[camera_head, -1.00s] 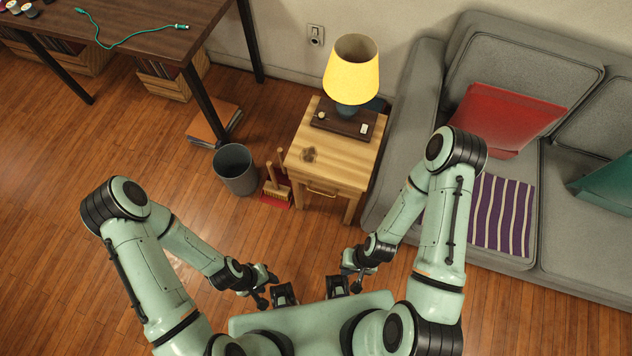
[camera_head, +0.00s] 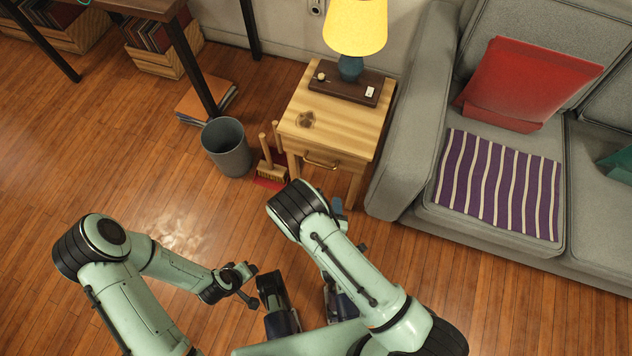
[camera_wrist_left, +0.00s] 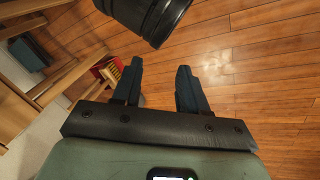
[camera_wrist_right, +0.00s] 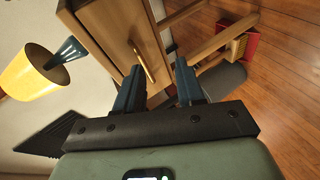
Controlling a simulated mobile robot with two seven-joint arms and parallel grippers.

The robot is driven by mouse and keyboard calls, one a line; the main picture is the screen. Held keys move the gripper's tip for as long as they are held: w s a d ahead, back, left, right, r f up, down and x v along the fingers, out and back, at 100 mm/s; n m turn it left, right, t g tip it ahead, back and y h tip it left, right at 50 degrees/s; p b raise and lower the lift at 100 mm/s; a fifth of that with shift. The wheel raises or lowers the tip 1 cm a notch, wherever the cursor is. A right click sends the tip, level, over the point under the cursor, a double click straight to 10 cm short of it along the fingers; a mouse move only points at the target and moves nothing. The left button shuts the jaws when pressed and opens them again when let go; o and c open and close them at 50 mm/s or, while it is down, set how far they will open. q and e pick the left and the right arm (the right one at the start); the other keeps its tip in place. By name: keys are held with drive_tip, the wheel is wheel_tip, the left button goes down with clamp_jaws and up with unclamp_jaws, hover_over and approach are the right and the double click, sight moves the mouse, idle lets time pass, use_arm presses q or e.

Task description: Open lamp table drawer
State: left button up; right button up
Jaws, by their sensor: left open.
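The lamp table (camera_head: 350,128) is a light wooden side table with its drawer (camera_head: 316,160) shut under the top. A curved brass-coloured handle (camera_head: 322,163) is on the drawer front. It also shows in the right wrist view (camera_wrist_right: 145,62), ahead of the fingertips and apart from them. My right gripper (camera_head: 338,207) is below the table front, partly hidden by its own arm; the right wrist view shows its two fingers apart and empty. My left gripper (camera_head: 248,283) is open and empty over the floor at lower left, far from the drawer.
A yellow lamp (camera_head: 354,28) stands on a dark board on the table. A grey bin (camera_head: 227,147) and a brush with red dustpan (camera_head: 271,172) stand left of the table. The grey sofa (camera_head: 415,140) is close on its right. Floor in front is clear.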

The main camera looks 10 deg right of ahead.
use_arm(q)
drive_tip(key=s+a+f+b, duration=0.1)
drive_tip(key=f+b, duration=0.1)
drive_tip(key=f, duration=0.2)
drive_tip(key=s+a+f+g+b, duration=0.1)
drive_tip(key=s+f+b, duration=0.1)
drive_tip(key=f, duration=0.1)
drive_tip(key=shift+s+f+n+y, duration=0.25)
drive_tip(key=shift+f+n+y, duration=0.05)
drive_tip(key=shift+f, duration=0.05)
use_arm(e)
drive_tip(key=w+n+t, duration=0.3)
drive_tip(key=w, duration=1.2)
drive_tip(key=shift+a+f+y, duration=0.25)
drive_tip(key=shift+a+y, duration=0.05)
use_arm(q)
drive_tip(key=shift+a, duration=0.1)
use_arm(e)
drive_tip(key=shift+s, duration=0.1)
clamp_jaws()
